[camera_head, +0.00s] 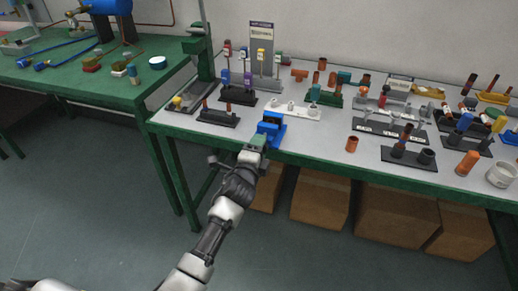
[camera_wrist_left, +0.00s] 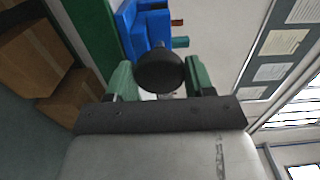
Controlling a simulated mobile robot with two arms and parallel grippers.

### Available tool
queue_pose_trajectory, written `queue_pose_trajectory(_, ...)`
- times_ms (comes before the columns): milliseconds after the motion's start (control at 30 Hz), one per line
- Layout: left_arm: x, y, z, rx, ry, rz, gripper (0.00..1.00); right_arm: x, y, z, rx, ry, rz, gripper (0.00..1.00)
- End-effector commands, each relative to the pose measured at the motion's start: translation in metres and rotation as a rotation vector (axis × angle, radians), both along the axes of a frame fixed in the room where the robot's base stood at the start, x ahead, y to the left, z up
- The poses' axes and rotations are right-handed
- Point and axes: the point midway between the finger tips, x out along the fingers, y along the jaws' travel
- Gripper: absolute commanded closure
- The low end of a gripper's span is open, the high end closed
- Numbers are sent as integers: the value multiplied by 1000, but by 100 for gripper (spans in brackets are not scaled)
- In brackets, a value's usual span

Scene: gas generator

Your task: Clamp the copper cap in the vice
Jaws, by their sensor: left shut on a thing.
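The blue vice (camera_head: 276,138) stands at the front edge of the grey tabletop; in the left wrist view its blue body (camera_wrist_left: 147,28) shows beyond my fingers. My left gripper (camera_head: 254,148) is at the near side of the vice. In the left wrist view its two green fingers (camera_wrist_left: 160,82) are on either side of a round black knob (camera_wrist_left: 158,70) in front of the vice, and are shut on it. A small copper-brown piece (camera_wrist_left: 177,22) shows beside the vice there; I cannot tell whether it is the copper cap or whether it is clamped. My right gripper is not in view.
A white holder (camera_head: 292,112) and a black rack (camera_head: 218,118) stand close to the vice. A short copper tube (camera_head: 352,144) stands to the right. A green press (camera_head: 203,55) stands at the left. Cardboard boxes (camera_head: 320,198) lie under the table.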

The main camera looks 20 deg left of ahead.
Motion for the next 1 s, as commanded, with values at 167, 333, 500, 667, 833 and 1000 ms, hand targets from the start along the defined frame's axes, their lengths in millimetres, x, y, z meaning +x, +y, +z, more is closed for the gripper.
queue_pose_trajectory(167,0,0,-1,0,1,0,71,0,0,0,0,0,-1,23)
queue_pose_trajectory(333,0,0,-1,0,1,0,71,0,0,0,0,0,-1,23)
queue_pose_trajectory(500,0,0,0,158,-3,-1,71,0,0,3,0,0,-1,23)
queue_pose_trajectory(667,0,0,-1,250,-7,0,71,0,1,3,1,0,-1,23)
queue_pose_trajectory(833,0,0,-1,246,-6,0,71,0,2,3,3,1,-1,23)
queue_pose_trajectory(1000,0,0,-1,246,-6,0,71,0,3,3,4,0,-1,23)
